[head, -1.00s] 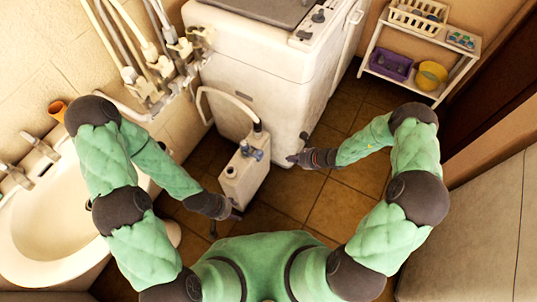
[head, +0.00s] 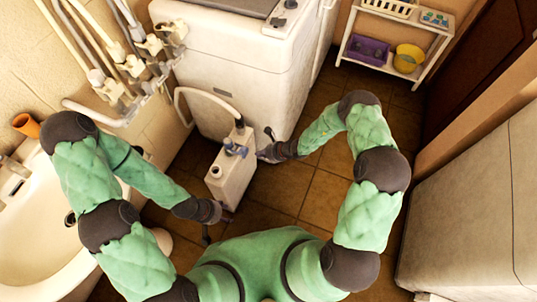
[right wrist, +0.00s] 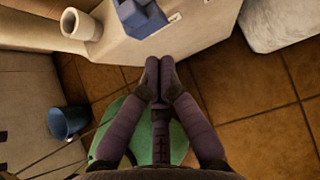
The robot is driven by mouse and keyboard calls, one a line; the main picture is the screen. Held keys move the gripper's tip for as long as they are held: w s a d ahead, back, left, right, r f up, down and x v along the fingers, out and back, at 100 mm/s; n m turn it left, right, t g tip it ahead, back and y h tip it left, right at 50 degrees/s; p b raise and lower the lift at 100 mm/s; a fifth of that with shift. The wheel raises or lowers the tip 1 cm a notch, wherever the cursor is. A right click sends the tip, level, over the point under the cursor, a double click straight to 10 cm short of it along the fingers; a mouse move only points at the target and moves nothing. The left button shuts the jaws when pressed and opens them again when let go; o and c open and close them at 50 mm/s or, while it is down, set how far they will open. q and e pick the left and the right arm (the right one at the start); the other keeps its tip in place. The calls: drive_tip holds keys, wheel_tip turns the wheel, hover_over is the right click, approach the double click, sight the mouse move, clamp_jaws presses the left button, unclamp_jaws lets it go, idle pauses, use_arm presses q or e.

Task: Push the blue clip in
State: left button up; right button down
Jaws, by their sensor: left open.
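The blue clip (head: 236,150) sits at the top of a white canister (head: 232,178), by the cap where a white hose joins. The right wrist view also shows the clip (right wrist: 140,18) at its top edge, partly cut off. My right gripper (head: 262,155) is just right of the canister's upper part. In the right wrist view its fingers (right wrist: 158,66) are together with nothing between them, close to the canister's side and below the clip; contact cannot be told. My left gripper (head: 220,222) is open and low, by the canister's near lower end.
A white washing machine (head: 235,70) stands behind the canister. A washbasin (head: 30,235) is at left, with pipes and valves (head: 125,60) above. A shelf (head: 385,45) with a purple basket and yellow bowl is at back right. Brown tiled floor (head: 320,190) is clear at right.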

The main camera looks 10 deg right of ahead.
sight(244, 147)
use_arm(q)
drive_tip(key=shift+f+b, duration=0.35)
drive_tip(key=shift+f, duration=0.15)
use_arm(e)
drive_tip(key=shift+w+a+r, duration=0.1)
drive_tip(key=shift+w+a, duration=0.45)
drive_tip(key=shift+a, duration=0.15)
drive_tip(key=shift+w+a+r, duration=0.1)
drive_tip(key=shift+w+a, duration=0.4)
drive_tip(key=shift+a, duration=0.2)
drive_tip(key=w+a, duration=0.1)
drive_tip(key=w+a+b, duration=0.1)
drive_tip(key=a, duration=0.1)
drive_tip(key=shift+w+a+f, duration=0.1)
drive_tip(key=shift+w+a, duration=0.1)
drive_tip(key=shift+w, duration=0.05)
use_arm(q)
drive_tip(key=shift+f, duration=0.5)
